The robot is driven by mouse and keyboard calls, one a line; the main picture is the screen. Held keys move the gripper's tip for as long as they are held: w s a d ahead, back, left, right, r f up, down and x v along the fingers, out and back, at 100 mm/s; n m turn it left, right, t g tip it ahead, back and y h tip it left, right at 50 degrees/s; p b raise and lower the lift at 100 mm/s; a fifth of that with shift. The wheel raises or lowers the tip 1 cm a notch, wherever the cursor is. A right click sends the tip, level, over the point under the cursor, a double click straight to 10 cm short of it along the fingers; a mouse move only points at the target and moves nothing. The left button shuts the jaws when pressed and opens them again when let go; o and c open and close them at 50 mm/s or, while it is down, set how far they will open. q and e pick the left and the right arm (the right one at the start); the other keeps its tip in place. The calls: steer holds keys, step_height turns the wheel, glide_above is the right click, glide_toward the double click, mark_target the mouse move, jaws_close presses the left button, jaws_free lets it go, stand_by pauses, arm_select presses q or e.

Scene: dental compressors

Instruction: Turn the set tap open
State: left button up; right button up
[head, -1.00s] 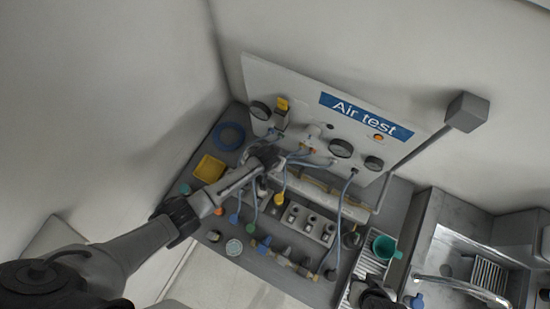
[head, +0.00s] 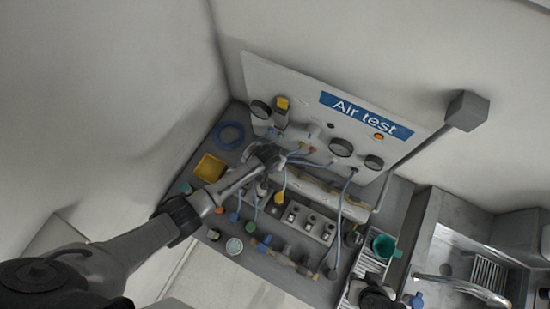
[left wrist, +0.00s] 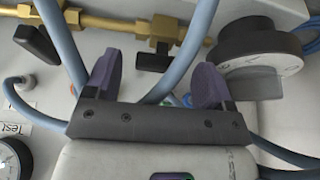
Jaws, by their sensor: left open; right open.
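My left gripper (head: 266,156) is at the front of the air test panel (head: 290,88), among its hoses and fittings. In the left wrist view its two purple fingers (left wrist: 155,82) are apart with nothing gripped. A brass pipe (left wrist: 110,22) crosses beyond the fingers. It carries a black tap handle (left wrist: 152,62) between and beyond the fingertips, and another black tap handle (left wrist: 36,43) at the left. I cannot tell which tap is the set one. My right gripper (head: 374,292) is partly visible at the bottom edge, away from the panel.
A large black knob (left wrist: 255,42) stands close by the right finger. Blue hoses (left wrist: 180,55) run between and around the fingers. A gauge (left wrist: 14,160) is at lower left. A yellow tray (head: 210,168), a green cup (head: 385,247) and a sink (head: 455,255) are on the bench.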

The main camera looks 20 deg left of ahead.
arm_select(q)
steer(key=shift+r, duration=0.1)
steer(key=p+v, duration=0.1)
steer(key=v, duration=1.2)
steer(key=shift+r, duration=0.25)
steer(key=shift+s, duration=0.1)
